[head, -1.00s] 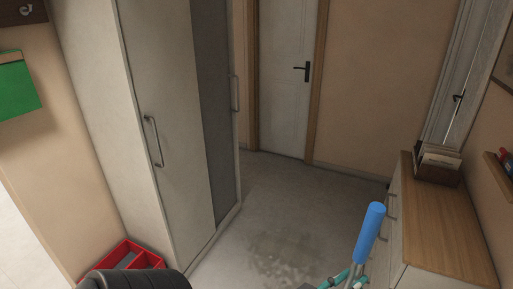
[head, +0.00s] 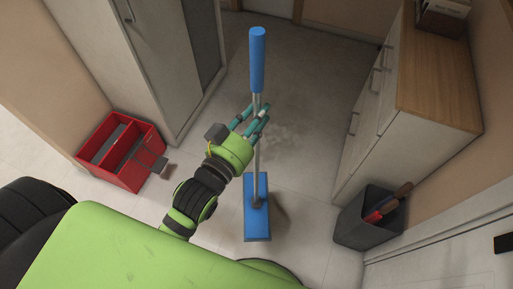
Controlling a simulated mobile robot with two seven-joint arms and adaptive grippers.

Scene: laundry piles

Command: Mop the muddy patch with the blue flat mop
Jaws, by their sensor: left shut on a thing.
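The blue flat mop has a blue grip (head: 257,62) at the top, a thin grey pole and a flat blue head (head: 257,212). It stands roughly upright, and its head appears at or just above the floor. My left gripper (head: 258,122) is shut on the mop's pole below the blue grip. The muddy patch (head: 290,135) shows as a faint brownish stain on the floor, beyond the mop head and just right of the pole. The gripper and pole may cover part of it. My right gripper is not in view.
A red divided crate (head: 122,152) sits on the floor at left, beside a tall wardrobe (head: 160,60). A dresser with a wooden top (head: 440,75) stands at right. A dark bin (head: 362,225) holding red-handled things is below it. The floor between is clear.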

